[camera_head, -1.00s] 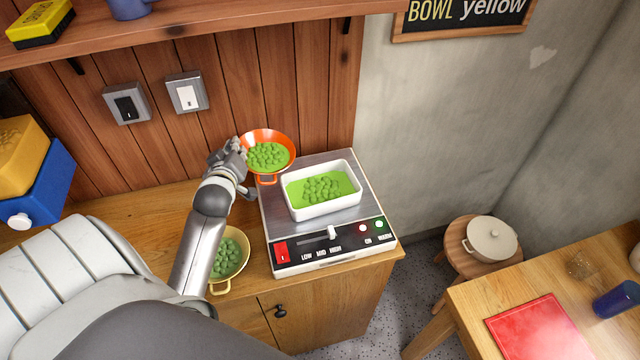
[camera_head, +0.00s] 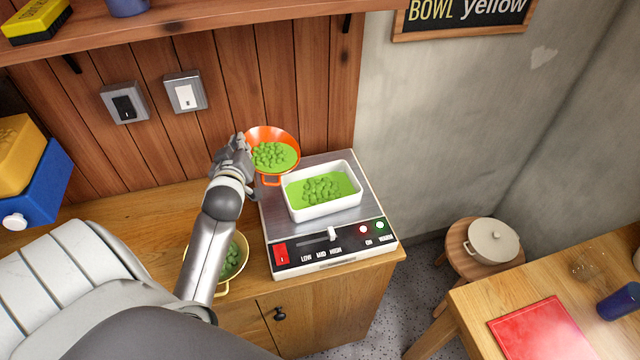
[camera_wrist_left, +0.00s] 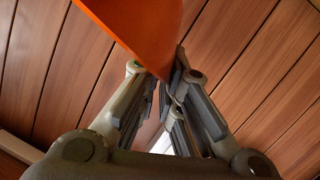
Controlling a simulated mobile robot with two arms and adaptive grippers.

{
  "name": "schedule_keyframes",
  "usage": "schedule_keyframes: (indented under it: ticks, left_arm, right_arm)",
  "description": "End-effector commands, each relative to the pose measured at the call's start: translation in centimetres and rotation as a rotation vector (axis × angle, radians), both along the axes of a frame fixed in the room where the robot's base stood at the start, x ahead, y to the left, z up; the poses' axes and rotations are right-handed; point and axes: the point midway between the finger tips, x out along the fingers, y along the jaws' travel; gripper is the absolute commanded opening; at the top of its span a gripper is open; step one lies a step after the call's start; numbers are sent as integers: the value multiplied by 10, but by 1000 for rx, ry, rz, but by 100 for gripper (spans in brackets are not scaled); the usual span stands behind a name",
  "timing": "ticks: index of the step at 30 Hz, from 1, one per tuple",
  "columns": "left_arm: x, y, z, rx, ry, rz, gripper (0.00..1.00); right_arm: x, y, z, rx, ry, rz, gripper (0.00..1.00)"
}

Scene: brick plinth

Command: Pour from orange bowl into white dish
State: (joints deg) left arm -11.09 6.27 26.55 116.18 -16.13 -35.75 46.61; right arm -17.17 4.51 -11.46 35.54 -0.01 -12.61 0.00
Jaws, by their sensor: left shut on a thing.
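The orange bowl (camera_head: 286,135) holds green round pieces in green liquid. It is at the back left of the white dish, tilted a little. My left gripper (camera_head: 240,150) is shut on the bowl's left side. In the left wrist view the fingers (camera_wrist_left: 165,85) pinch the orange wall (camera_wrist_left: 140,30). The white dish (camera_head: 325,208) is rectangular and sits on the hot plate. It holds green liquid with round green pieces heaped in the middle. My right gripper is not in view.
The hot plate (camera_head: 330,255) has a red switch, a slider and lit red and green lamps. A yellow bowl (camera_head: 236,262) of green pieces stands left of it, partly behind my left arm. The wooden wall is close behind; a shelf (camera_head: 200,30) is above.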

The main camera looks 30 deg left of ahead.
Motion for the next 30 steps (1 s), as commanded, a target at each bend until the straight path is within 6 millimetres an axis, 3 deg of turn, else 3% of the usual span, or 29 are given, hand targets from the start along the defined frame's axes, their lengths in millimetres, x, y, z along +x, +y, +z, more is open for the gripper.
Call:
schedule_keyframes:
  ticks: [30]
  left_arm:
    - [6, -22, 19, 136, 25, -1, 0]
  right_arm:
    - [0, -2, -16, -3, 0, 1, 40]
